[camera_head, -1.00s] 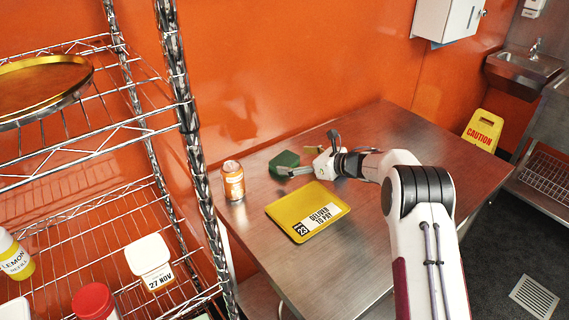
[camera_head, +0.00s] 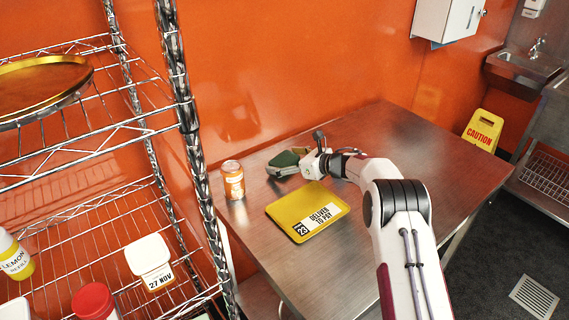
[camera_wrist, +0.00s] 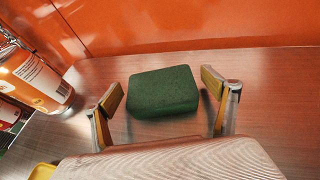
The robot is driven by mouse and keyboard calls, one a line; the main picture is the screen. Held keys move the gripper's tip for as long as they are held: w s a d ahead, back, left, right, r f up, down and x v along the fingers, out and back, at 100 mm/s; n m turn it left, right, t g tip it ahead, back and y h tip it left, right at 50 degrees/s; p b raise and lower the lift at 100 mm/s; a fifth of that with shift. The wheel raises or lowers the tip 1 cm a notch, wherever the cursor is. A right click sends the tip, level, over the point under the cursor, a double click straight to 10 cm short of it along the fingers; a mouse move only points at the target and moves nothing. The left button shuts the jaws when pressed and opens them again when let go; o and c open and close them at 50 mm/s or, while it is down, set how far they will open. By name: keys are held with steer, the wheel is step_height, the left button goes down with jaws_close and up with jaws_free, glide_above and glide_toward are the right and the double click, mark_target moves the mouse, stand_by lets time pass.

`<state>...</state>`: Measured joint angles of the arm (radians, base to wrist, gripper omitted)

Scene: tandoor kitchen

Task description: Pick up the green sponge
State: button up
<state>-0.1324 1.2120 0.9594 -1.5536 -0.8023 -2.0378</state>
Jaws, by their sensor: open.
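The green sponge (camera_head: 283,159) lies on the steel table near the wall, right of an orange can. In the wrist view the sponge (camera_wrist: 163,91) sits between and slightly ahead of my two fingertips, with a gap on each side. My gripper (camera_head: 291,164) is open and low over the table, pointing left at the sponge. In the wrist view its fingers (camera_wrist: 168,92) are spread apart with nothing held. In the head view, the gripper hides part of the sponge.
The orange can (camera_head: 233,180) stands left of the sponge and also shows in the wrist view (camera_wrist: 38,80). A yellow sign (camera_head: 308,211) lies flat in front of my gripper. A wire shelf (camera_head: 100,148) stands at left. The table's right part (camera_head: 400,140) is clear.

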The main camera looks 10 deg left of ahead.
mark_target(285, 159)
steer(key=c, duration=0.8)
steer(key=shift+o, duration=0.2)
steer(key=shift+r, duration=0.15)
steer(key=shift+r, duration=4.85)
